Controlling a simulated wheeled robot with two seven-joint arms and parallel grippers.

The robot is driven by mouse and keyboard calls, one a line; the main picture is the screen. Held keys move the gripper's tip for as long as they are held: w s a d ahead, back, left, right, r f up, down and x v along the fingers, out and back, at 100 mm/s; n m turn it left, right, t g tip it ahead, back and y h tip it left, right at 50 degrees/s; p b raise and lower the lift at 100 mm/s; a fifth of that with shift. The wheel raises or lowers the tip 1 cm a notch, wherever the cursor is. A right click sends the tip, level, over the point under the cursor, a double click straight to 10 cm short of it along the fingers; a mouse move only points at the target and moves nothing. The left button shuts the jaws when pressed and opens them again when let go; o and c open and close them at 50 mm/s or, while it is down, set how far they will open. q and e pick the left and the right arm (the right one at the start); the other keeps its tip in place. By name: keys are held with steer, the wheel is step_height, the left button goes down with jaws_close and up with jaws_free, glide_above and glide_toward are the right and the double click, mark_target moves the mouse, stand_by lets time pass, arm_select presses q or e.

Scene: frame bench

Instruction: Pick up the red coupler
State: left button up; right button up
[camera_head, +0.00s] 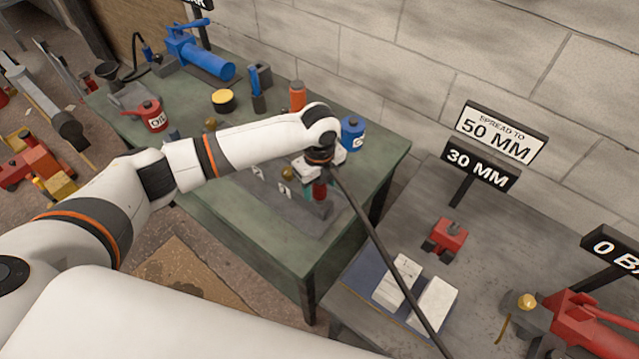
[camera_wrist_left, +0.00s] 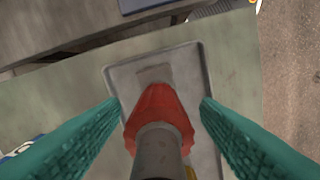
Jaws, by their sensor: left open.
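The red coupler (camera_wrist_left: 158,104) has a ribbed red collar and a grey cylindrical end pointing towards the wrist camera. It stands over a shallow grey tray (camera_wrist_left: 205,72). In the head view the coupler (camera_head: 319,191) is partly hidden under my left wrist. My left gripper (camera_head: 320,180) is open above the tray on the green bench. In the left wrist view its two teal fingers (camera_wrist_left: 160,108) lie on either side of the coupler, with a visible gap on each side. My right gripper is not in view.
On the green bench (camera_head: 345,265) stand a red oil can (camera_head: 151,115), a blue pump (camera_head: 200,52), an orange cylinder (camera_head: 297,95) and a blue can (camera_head: 352,132). A black hose (camera_head: 385,250) runs from near my gripper. A grey table with signs is at right.

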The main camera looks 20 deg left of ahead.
arm_select(q)
steer(key=shift+c, duration=0.3)
steer(key=c, duration=1.1)
